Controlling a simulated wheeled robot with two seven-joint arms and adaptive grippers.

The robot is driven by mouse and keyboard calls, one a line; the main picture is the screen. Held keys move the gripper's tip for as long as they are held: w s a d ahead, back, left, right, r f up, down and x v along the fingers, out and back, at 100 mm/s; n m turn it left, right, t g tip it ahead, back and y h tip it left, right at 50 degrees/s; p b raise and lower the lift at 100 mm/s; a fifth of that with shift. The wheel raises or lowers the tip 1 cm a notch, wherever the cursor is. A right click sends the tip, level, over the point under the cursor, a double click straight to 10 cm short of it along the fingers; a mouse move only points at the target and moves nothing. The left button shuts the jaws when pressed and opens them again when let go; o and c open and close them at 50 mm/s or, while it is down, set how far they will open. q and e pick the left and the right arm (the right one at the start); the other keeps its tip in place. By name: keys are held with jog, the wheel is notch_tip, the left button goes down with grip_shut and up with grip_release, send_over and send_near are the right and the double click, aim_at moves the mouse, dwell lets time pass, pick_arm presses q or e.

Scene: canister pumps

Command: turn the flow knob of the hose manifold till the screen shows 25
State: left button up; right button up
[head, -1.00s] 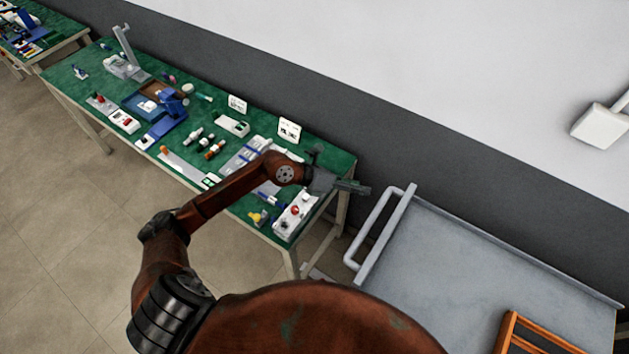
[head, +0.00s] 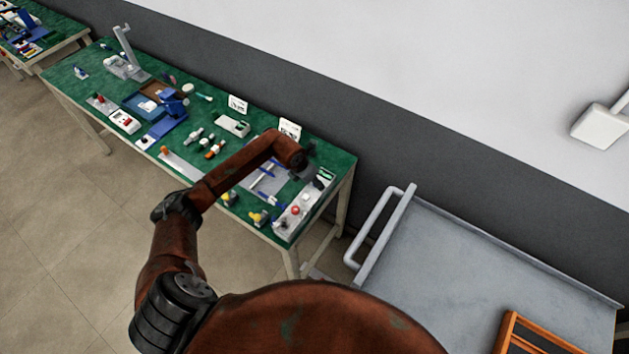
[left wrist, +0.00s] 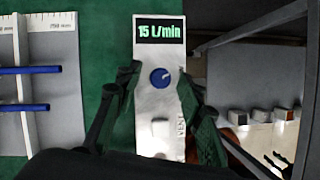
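The hose manifold (left wrist: 150,103) is a long white panel on the green table; it also shows in the head view (head: 284,222). Its screen (left wrist: 160,31) reads 15 L/min in green. The blue flow knob (left wrist: 160,77) with a pale pointer mark sits below the screen. My left gripper (left wrist: 157,82) is open above the panel, one finger on each side of the knob; contact cannot be told. In the head view it is mostly hidden behind my arm. My right gripper is not in view.
A grey tray with blue rods (left wrist: 30,70) lies left of the manifold. A red part (head: 295,210) and a yellow part (head: 258,218) are near the table's front corner. A grey cart (head: 480,270) stands to the right. Several tools fill the table's left part.

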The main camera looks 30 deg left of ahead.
pick_arm(q)
jog(key=shift+f, duration=0.2)
jog(key=shift+c, duration=0.3)
grip_shut()
